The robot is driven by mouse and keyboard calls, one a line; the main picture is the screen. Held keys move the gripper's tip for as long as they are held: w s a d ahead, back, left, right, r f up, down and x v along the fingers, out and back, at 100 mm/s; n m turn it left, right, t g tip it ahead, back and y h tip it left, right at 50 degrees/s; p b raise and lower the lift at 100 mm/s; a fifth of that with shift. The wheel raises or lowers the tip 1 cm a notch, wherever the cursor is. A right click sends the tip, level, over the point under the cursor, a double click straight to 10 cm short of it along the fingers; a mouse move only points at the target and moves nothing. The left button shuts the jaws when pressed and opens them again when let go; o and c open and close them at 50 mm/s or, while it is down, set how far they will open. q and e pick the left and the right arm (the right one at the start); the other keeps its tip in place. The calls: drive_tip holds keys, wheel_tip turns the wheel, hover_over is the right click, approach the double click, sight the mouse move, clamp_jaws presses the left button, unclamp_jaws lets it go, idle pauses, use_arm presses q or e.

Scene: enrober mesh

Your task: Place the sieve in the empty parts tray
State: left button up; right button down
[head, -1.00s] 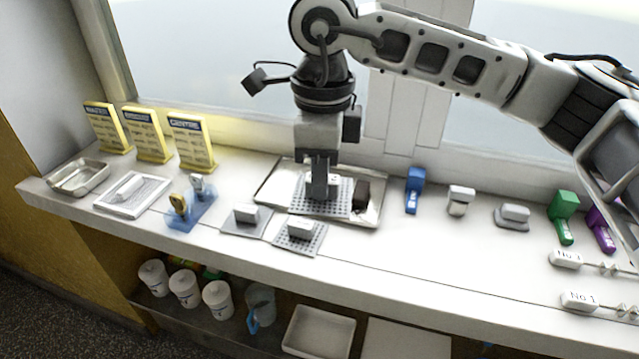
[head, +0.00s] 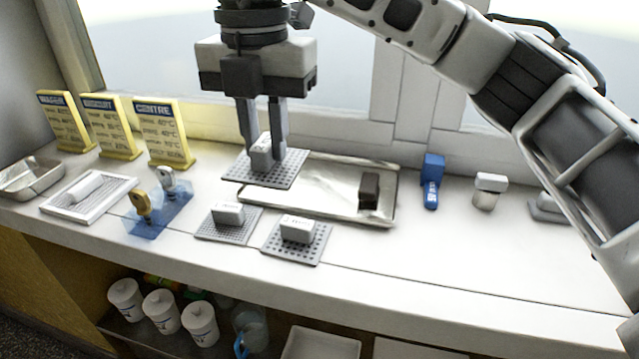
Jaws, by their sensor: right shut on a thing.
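My right gripper (head: 263,148) is shut on the white block handle of a grey perforated plate (head: 287,174), which looks like the sieve. It holds the plate roughly level, seemingly raised above the left part of a wide shallow metal tray (head: 335,190). A dark block (head: 369,188) sits at that tray's right end. A small, deeper metal tray (head: 30,180) at the far left of the counter looks empty. My left gripper is out of view.
Two more perforated plates with white handles (head: 228,224) (head: 297,243) lie in front. A white framed slab (head: 88,198), a blue stand (head: 160,211) and yellow signs (head: 163,135) stand left. A blue-handled tool (head: 432,180) lies right. The counter's front right is clear.

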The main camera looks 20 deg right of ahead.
drive_tip(key=w+d+f, duration=0.3)
drive_tip(key=d, duration=0.1)
drive_tip(key=w+d+f, duration=0.3)
drive_tip(key=f, duration=0.1)
drive_tip(key=shift+w+d, duration=0.35)
drive_tip(key=shift+w, duration=0.05)
drive_tip(key=f, duration=0.1)
drive_tip(key=d+f, duration=0.1)
drive_tip(key=f, duration=0.1)
drive_tip(key=w+f, duration=0.1)
drive_tip(key=shift+d+f, duration=0.2)
drive_tip(key=shift+f, duration=0.3)
drive_tip(key=shift+f, duration=0.2)
drive_tip(key=c, duration=1.3)
unclamp_jaws()
